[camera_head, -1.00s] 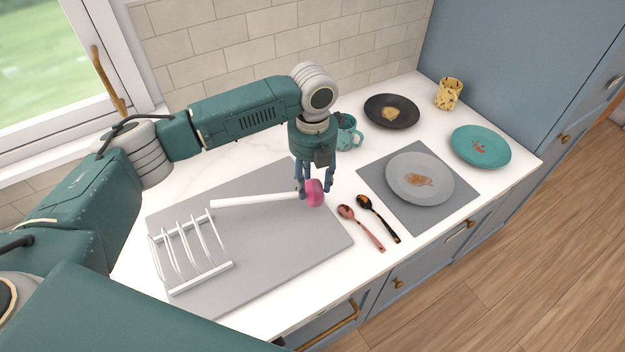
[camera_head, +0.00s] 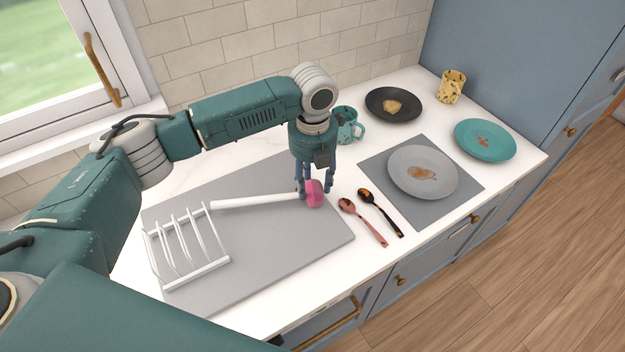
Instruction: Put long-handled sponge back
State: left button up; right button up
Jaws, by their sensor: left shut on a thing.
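The long-handled sponge (camera_head: 314,198) has a pink head and a white handle (camera_head: 255,201). It lies over the right part of the grey board, its handle pointing left to the white rack. My left gripper (camera_head: 314,188) points down from above and is shut on the sponge at its head end. Its fingers partly hide the head, and I cannot tell whether the sponge touches the board. My right gripper is not in view.
A white rack (camera_head: 190,272) stands on the grey board (camera_head: 275,250). Two spoons (camera_head: 365,224) lie to the right. A teal mug (camera_head: 350,125) stands behind the gripper. A grey plate (camera_head: 405,172) with food residue is on a grey mat; black and teal plates and a yellow cup are farther back.

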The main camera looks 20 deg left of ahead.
pick_arm(q)
jog(key=shift+f, duration=0.45)
jog(key=o, duration=1.3)
jog(key=shift+o, duration=0.2)
notch_tip(320, 180, up, 12)
